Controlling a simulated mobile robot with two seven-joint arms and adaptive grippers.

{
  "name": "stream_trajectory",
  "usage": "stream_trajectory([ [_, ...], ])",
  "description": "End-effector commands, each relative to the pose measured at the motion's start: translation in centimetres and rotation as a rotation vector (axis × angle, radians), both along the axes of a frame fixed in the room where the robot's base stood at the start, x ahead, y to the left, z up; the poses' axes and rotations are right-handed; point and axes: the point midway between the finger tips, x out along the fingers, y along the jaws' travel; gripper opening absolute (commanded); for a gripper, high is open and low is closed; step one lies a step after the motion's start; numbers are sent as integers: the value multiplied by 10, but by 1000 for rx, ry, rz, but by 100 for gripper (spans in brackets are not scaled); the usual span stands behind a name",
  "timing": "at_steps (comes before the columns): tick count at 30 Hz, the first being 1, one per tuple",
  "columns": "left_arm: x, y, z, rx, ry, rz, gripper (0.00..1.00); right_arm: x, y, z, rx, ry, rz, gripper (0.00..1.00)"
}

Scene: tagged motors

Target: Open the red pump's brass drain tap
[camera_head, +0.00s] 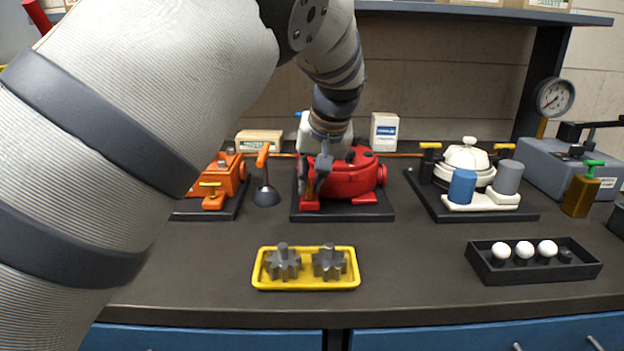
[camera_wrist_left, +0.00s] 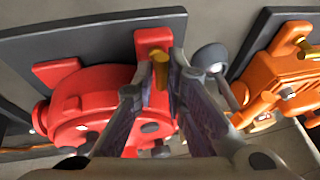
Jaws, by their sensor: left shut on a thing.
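The red pump (camera_head: 345,180) stands on its dark base plate (camera_head: 350,215) at the middle back of the bench. It also fills the left part of the left wrist view (camera_wrist_left: 85,115). My left gripper (camera_head: 316,182) reaches down to the pump's left side. In the left wrist view my left gripper (camera_wrist_left: 162,68) is shut on the brass drain tap (camera_wrist_left: 160,72), whose yellow metal shows between the fingertips. The fingers hide part of the tap, so its exact angle is hard to tell. My right gripper is not in view.
A yellow tray (camera_head: 305,286) with two gears lies in front. A white pump (camera_head: 467,165) and a black tray (camera_head: 535,275) with white balls are right. The bench between is clear.

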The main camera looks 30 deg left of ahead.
Motion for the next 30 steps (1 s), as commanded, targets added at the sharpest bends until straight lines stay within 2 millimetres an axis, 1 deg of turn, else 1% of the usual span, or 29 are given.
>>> stream_trajectory([
  [1, -1, 2, 0, 2, 3, 2, 16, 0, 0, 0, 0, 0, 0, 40],
  [2, -1, 2, 0, 2, 3, 2, 19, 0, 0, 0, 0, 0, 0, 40],
  [11, -1, 0, 2, 1, 0, 0, 19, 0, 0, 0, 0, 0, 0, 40],
  [14, -4, -6, 17, 1, -2, 0, 19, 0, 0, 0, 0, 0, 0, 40],
  [21, -19, -28, 75, 2, -2, -1, 19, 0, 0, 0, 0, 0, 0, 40],
  [24, -23, -36, 93, 1, 0, 0, 19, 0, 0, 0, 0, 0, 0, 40],
  [27, -27, -40, 104, 1, 2, 1, 19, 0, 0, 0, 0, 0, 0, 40],
  [30, -28, -41, 108, 1, 2, 1, 19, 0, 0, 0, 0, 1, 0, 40],
])
